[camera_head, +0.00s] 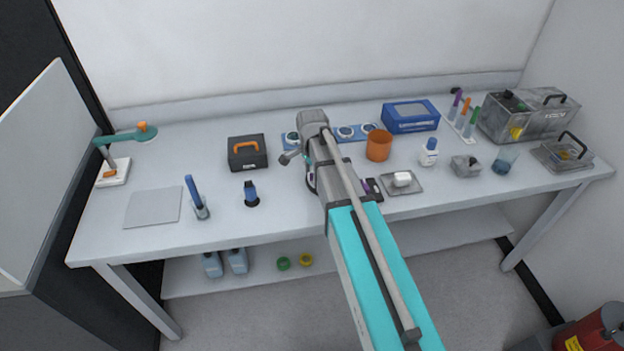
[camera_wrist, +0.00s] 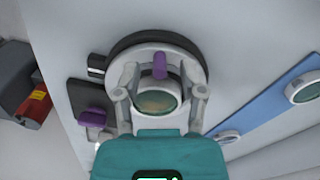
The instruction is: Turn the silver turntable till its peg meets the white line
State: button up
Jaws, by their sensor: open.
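The silver turntable (camera_wrist: 190,62) is a round light grey disc on a black ring, seen from above in the wrist view. A purple peg (camera_wrist: 160,65) stands on it, above a round greenish glass face (camera_wrist: 155,98). A short white line (camera_wrist: 97,71) shows on a black block at the ring's left; the peg is well to its right. My gripper (camera_wrist: 160,82) is open over the disc, one finger to each side of the peg; I cannot tell whether either touches it. In the head view my arm hides most of the turntable.
A dark plate with a purple knob (camera_wrist: 92,118) lies close to the turntable. A blue strip with round glass pieces (camera_wrist: 302,88) lies to the right.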

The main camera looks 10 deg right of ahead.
jog(key=shift+f+b, duration=0.35)
jog(key=shift+f, duration=0.2)
grip_shut()
